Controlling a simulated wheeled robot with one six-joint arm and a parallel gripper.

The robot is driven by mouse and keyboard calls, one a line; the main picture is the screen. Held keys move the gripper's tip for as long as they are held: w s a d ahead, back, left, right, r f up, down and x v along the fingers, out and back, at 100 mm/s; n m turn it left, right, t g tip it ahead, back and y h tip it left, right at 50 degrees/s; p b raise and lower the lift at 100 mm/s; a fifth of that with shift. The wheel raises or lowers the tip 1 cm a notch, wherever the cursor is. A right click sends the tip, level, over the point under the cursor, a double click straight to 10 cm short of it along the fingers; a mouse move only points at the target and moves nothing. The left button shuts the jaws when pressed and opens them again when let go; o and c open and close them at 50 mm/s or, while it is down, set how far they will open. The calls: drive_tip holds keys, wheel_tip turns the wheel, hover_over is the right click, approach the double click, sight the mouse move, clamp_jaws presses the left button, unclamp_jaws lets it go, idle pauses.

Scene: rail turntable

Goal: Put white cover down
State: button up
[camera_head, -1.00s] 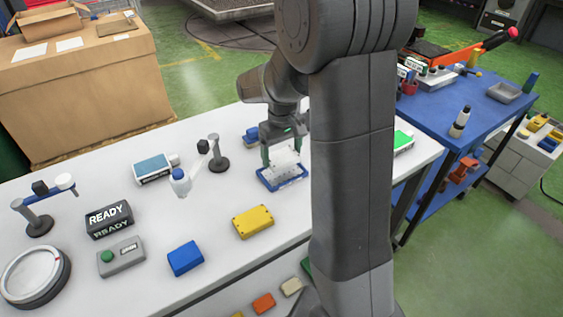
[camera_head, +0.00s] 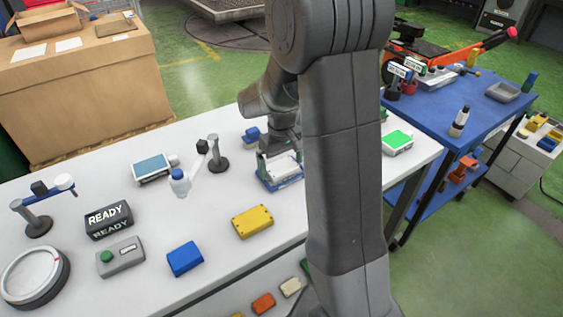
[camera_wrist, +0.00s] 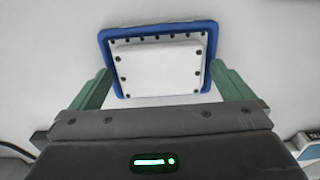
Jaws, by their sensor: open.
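The white cover (camera_wrist: 157,68) has dark screws along its edges and sits within a blue-rimmed tray (camera_wrist: 104,44) on the white table. It also shows in the head view (camera_head: 284,167), partly hidden by my arm. My gripper (camera_wrist: 160,82) is open, with its green fingers spread on the left and right sides of the cover and tray. Whether the fingers touch the tray's rim cannot be told. In the head view my gripper (camera_head: 279,160) is low over the tray, and my arm hides part of it.
On the white table (camera_head: 150,210) stand a yellow box (camera_head: 252,221), a blue box (camera_head: 185,258), a READY sign (camera_head: 108,219), a grey button box (camera_head: 121,257), a round turntable (camera_head: 35,276) and a small stand (camera_head: 217,155). A blue cart (camera_head: 450,140) stands to the right.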

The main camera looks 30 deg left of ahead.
sight(281, 166)
wheel_tip(281, 166, up, 12)
drive_tip(key=shift+r, duration=0.15)
idle(0.3)
